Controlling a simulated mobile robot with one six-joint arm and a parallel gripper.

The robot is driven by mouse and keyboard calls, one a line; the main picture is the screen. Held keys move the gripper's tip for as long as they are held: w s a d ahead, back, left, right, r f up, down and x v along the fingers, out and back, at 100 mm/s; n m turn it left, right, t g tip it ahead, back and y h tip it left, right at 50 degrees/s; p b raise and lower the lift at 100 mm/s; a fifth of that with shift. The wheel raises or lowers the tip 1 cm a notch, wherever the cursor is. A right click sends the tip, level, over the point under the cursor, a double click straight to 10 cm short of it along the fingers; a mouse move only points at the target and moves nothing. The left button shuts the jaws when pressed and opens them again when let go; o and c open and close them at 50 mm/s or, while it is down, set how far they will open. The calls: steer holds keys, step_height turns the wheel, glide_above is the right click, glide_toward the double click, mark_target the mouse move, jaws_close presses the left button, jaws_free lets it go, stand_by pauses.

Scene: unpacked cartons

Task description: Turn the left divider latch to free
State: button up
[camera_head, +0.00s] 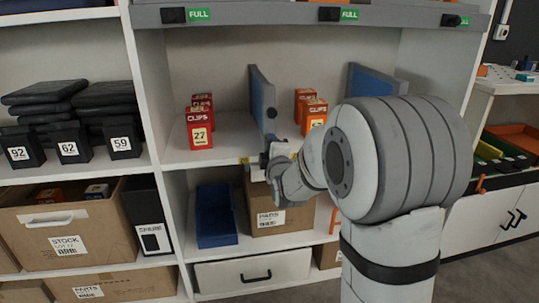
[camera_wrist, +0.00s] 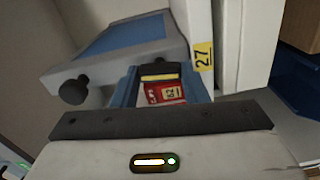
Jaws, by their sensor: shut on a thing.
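The left divider (camera_head: 262,97) is a grey and blue panel standing on the middle shelf; it also shows in the wrist view (camera_wrist: 125,45). A black knob (camera_head: 271,112) sticks out of its front edge, also in the wrist view (camera_wrist: 74,90). My gripper (camera_head: 267,160) is at the shelf's front edge, by the divider's foot. In the wrist view its blue fingers (camera_wrist: 160,84) are shut around a dark latch (camera_wrist: 157,70) with a yellow stripe. The stripe runs across the wrist picture. In the head view my gripper and wrist hide the latch.
Red clips boxes (camera_head: 199,135) stand left of the divider; orange ones (camera_head: 314,112) stand right. A second divider (camera_head: 375,80) is partly behind my arm. Below are a blue bin (camera_head: 215,215) and a carton (camera_head: 272,216). A yellow 27 label (camera_wrist: 203,56) is on the shelf edge.

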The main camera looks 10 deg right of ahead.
steer(key=shift+n+b, duration=0.35)
steer(key=shift+n, duration=0.35)
steer(key=o, duration=1)
steer(key=shift+f, duration=0.1)
steer(key=shift+f, duration=0.1)
steer(key=shift+s+f, duration=0.1)
